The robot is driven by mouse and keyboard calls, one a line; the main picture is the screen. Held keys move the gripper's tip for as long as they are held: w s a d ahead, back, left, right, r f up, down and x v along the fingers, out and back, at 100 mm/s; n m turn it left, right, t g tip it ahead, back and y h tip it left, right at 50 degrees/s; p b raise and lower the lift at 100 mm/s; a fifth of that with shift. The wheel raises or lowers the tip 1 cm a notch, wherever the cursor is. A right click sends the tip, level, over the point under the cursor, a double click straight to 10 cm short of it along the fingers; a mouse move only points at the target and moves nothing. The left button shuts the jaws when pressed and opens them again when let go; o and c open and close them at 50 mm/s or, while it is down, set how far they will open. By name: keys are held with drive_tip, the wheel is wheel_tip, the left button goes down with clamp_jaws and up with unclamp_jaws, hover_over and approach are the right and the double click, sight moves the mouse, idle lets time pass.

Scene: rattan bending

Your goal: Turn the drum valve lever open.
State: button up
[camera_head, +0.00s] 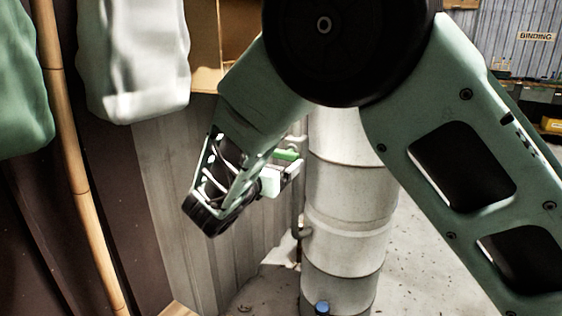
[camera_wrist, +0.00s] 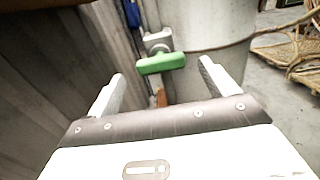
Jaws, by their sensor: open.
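The drum (camera_head: 345,190) is a tall pale grey cylinder standing on the floor behind my arm, partly hidden by it. It also shows at the top of the wrist view (camera_wrist: 215,55). The valve lever (camera_wrist: 162,63) is a short green bar on a grey valve body (camera_wrist: 158,40), lying nearly level across the picture. In the head view the green lever (camera_head: 287,154) shows just past my fingers. My gripper (camera_wrist: 161,76) is open and empty. Its two pale fingers stand either side of the lever in the picture; I cannot tell whether they reach it. My gripper (camera_head: 280,174) is beside the drum's left side.
A grey plank wall (camera_head: 185,210) stands close to the left of my gripper. A bamboo pole (camera_head: 75,170) and a white hanging bundle (camera_head: 132,60) are further left. A blue knob (camera_head: 322,308) is low on the drum. Wicker work (camera_wrist: 295,58) lies right. Floor is open right of the drum.

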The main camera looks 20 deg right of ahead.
sight(283, 156)
drive_tip(key=shift+x, duration=1.85)
drive_tip(key=c, duration=1)
